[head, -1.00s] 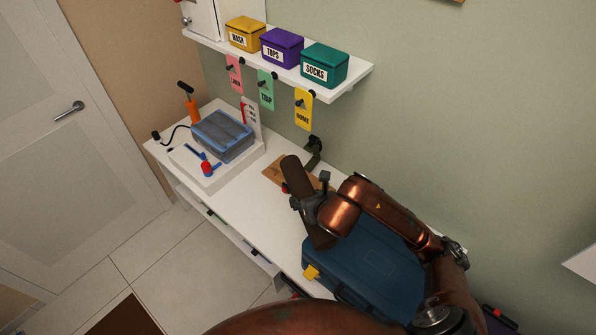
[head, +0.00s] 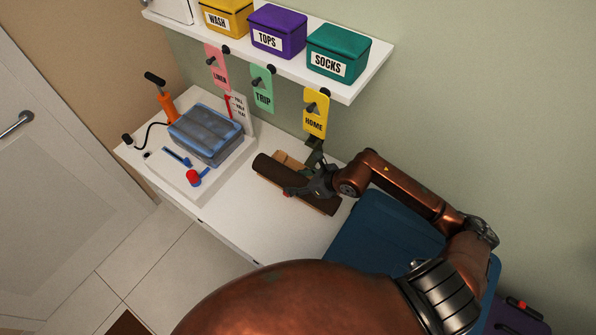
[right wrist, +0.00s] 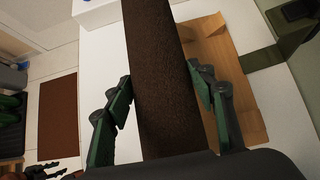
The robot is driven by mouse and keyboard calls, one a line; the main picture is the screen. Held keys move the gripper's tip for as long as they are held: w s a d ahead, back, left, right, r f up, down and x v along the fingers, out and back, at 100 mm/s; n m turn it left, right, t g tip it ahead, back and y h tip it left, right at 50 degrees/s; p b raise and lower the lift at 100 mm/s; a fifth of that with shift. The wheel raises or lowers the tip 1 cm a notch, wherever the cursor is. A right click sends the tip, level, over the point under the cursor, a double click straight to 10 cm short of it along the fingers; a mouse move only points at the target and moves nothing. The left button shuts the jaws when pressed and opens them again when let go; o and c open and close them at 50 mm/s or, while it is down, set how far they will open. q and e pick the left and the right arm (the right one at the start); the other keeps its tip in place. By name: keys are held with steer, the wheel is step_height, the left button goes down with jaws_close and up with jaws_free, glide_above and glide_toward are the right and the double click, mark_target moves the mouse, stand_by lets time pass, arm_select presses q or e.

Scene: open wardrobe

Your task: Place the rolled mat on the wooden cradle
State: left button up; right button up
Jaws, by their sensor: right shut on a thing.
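The rolled mat (head: 277,174) is a dark brown cylinder lying roughly level over the white counter. My right gripper (head: 303,190) is shut on it nearer its right end. In the right wrist view the mat (right wrist: 158,50) runs between the two green-padded fingers (right wrist: 160,80). The wooden cradle (head: 288,158) is light tan and mostly hidden behind the mat in the head view. In the right wrist view the cradle (right wrist: 212,48) shows to the right of the mat, partly overlapped by it. I cannot tell whether they touch.
A blue case (head: 365,235) stands right of the mat, under my right arm. A white tray (head: 216,178) with a blue packing cube (head: 205,135) is to the left. Hanging tags (head: 315,115) and a shelf of boxes (head: 338,52) are above. The counter's front part is clear.

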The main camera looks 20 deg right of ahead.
steer(key=w+d+f, duration=0.2)
steer(key=w, duration=0.1)
steer(key=w+d+f+b, duration=0.1)
steer(key=w+d+f, duration=0.1)
steer(key=w+f, duration=0.1)
steer(key=w+d+f, duration=0.2)
steer(key=w+f, duration=0.1)
steer(key=shift+w+f+b, duration=0.25)
steer(key=shift+w+b, duration=0.05)
steer(key=shift+b, duration=0.1)
steer(key=shift+w+d+f, duration=0.1)
steer(key=shift+w+f, duration=0.05)
steer(key=shift+f, duration=0.15)
step_height(320, 180, down, 3)
steer(key=shift+r, duration=0.1)
arm_select(q)
steer(key=shift+s+f, duration=0.2)
steer(key=shift+f, duration=0.35)
steer(key=shift+s+f, duration=0.2)
steer(key=shift+f, duration=0.35)
arm_select(e)
steer(key=shift+f+b, duration=0.4)
steer(key=shift+b, duration=0.05)
arm_select(q)
steer(key=shift+s+f, duration=0.15)
steer(key=shift+f, duration=0.1)
arm_select(e)
steer(key=o, duration=1.2)
